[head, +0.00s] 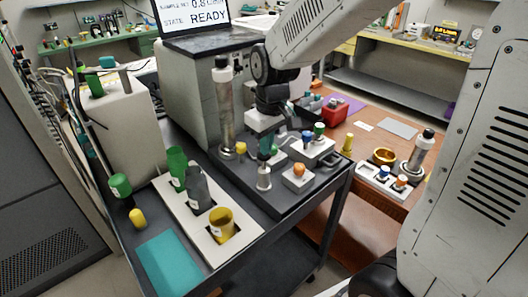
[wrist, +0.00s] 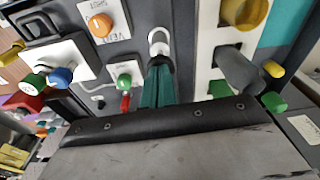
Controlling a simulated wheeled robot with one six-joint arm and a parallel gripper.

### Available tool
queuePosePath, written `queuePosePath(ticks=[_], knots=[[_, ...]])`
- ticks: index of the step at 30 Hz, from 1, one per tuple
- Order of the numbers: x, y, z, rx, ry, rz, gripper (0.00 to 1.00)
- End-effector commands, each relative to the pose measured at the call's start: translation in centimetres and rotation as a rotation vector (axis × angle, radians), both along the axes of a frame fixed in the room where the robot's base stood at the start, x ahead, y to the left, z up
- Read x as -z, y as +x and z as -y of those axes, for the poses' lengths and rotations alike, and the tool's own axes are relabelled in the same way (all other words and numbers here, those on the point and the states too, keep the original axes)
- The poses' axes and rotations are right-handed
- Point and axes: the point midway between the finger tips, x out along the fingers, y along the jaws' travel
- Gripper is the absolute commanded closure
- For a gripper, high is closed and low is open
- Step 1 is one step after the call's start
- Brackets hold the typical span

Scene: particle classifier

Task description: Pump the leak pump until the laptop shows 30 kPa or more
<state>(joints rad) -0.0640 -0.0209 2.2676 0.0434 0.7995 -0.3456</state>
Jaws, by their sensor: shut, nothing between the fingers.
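A laptop (head: 195,14) at the top of the head view shows a 0.8 L/min reading and "STATE: READY"; no kPa figure is readable in the visible part. A small metal post with a pale round top (head: 264,178) stands on the dark cart top; it may be the leak pump, but I cannot read a label. It also shows in the wrist view (wrist: 158,42). My gripper (head: 265,155) points down just above this post, with its teal fingers (wrist: 158,75) shut and empty. I cannot tell whether they touch it.
An orange knob (head: 299,170) beside a VENT label and a green knob (wrist: 124,80) are close by. A tall metal cylinder (head: 225,110) stands left of my gripper. A white tray (head: 178,202) holds green, grey and yellow containers. A teal mat (head: 170,263) lies bare in front.

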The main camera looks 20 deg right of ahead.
Motion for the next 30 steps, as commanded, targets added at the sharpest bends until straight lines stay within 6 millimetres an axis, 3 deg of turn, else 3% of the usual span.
queuePosePath(ticks=[8,14,22,30], knots=[[3.1,0.0,0.0,0.000,0.000,-0.002,1.00],[2.8,-0.2,0.1,0.000,0.000,-0.001,1.00],[1.9,-2.8,1.1,0.001,0.000,-0.001,1.00],[1.8,-2.8,1.1,0.000,0.000,-0.001,1.00]])
